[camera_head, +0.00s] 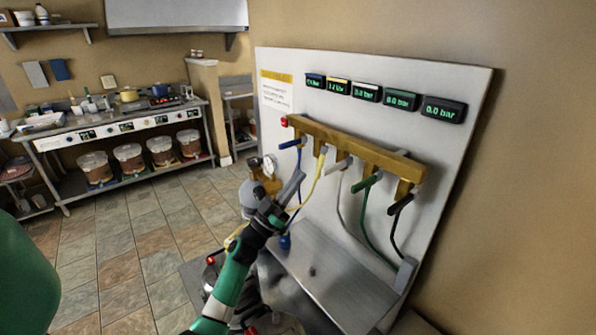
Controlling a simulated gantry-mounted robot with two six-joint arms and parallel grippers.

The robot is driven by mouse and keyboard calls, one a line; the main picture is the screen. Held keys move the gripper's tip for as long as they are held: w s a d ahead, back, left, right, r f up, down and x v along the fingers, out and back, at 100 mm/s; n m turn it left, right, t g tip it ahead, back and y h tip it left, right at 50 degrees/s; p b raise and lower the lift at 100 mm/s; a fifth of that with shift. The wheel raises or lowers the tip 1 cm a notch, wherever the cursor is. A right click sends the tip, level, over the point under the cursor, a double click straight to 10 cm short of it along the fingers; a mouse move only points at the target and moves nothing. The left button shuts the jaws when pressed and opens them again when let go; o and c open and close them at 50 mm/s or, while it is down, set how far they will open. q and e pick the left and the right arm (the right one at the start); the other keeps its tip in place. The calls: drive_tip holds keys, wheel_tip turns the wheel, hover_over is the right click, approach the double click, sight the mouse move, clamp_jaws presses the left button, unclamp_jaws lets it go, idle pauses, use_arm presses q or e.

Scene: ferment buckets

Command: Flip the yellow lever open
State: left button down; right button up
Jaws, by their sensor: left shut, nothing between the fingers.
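The yellow lever (321,160) is on the brass manifold (352,146) on the pale panel, second from the left. It is small in view, and I cannot tell its exact angle. A yellow hose (312,188) runs down from it and passes behind my gripper. My left gripper (294,184) is shut and empty, below and left of the yellow lever. Its fingertips point up toward the manifold and look apart from the lever, though the depth is hard to judge. My right gripper is not in view.
A blue lever (290,143) is left of the yellow one; white (338,164), green (366,183) and black (400,204) levers are to the right. Hoses hang below. A metal shelf (335,275) juts out under them. A gauge (268,165) is behind my gripper.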

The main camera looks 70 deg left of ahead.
use_arm(q)
drive_tip(key=s+d+f+b, duration=0.1)
drive_tip(key=s+f+b, duration=0.3)
drive_tip(key=f, duration=0.4)
drive_tip(key=shift+s+d+f, duration=0.3)
drive_tip(key=shift+d+f, duration=0.1)
